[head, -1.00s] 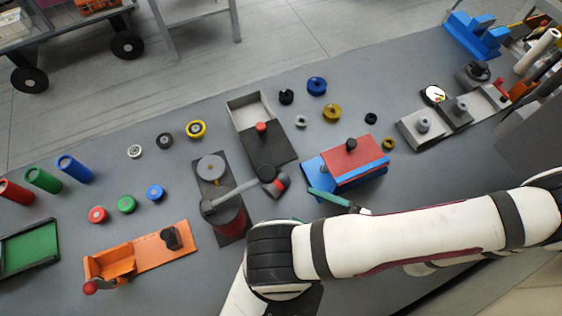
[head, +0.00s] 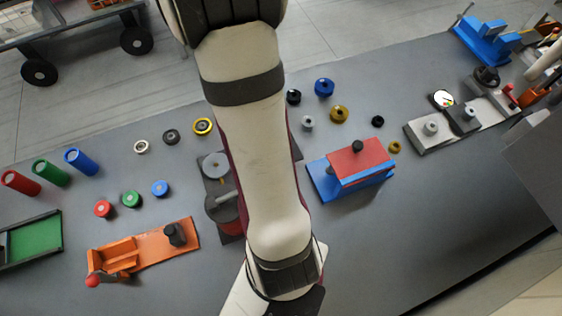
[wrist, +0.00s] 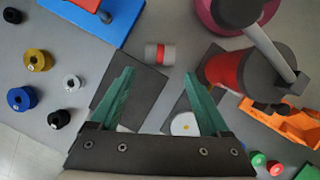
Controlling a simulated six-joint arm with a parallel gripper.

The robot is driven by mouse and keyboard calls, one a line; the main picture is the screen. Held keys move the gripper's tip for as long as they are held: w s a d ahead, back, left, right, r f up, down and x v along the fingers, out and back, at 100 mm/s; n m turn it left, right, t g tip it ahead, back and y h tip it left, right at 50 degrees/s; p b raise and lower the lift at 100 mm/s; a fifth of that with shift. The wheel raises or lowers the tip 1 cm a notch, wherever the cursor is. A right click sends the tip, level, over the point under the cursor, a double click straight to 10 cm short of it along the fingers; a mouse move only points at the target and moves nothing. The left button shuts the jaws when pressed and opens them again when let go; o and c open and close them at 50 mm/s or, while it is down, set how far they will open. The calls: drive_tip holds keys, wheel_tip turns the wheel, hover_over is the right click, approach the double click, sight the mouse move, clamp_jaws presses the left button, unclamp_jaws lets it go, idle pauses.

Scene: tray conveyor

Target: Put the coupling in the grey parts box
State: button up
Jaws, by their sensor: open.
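The coupling, a short grey cylinder with a red band (wrist: 160,54), lies on its side on the table in the wrist view. It is beyond my fingertips, between a dark plate and the red-and-dark fixture. My gripper (wrist: 159,75) is open and empty, its green fingers wide apart, with the coupling in line with the gap. The dark plate (wrist: 112,82), at the grey parts box, shows partly behind the left finger. The grey box itself is mostly hidden by my gripper. In the head view my arm hides the coupling and the box.
A dark-based fixture with a red cylinder (wrist: 240,70) and a protruding bar stands right of the coupling. A blue fixture with a red block (head: 360,162) is right of my arm. An orange fixture (head: 145,248) is at left. Several small round parts lie around. The front right table is clear.

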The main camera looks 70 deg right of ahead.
drive_tip(key=x, duration=1)
clamp_jaws()
wheel_tip(320, 180, up, 12)
drive_tip(key=w+d, duration=0.3)
drive_tip(key=w, duration=0.5)
drive_tip(key=w+d, duration=0.3)
drive_tip(key=w, duration=0.5)
drive_tip(key=s+d+n+t+h, duration=0.2)
drive_tip(key=s+d+n+h, duration=0.1)
drive_tip(key=s+d+n, duration=0.85)
drive_tip(key=shift+n+t, duration=0.3)
drive_tip(key=shift+n, duration=0.45)
drive_tip(key=shift+w+a+f, duration=0.25)
drive_tip(key=shift+w+f, duration=1.15)
drive_tip(key=shift+f, duration=0.45)
drive_tip(key=shift+w+a+f, duration=0.25)
drive_tip(key=shift+w+f, duration=1.15)
drive_tip(key=shift+f, duration=0.45)
drive_tip(key=shift+w+a+f, duration=0.25)
drive_tip(key=shift+w+f, duration=1.2)
drive_tip(key=shift+f, duration=0.45)
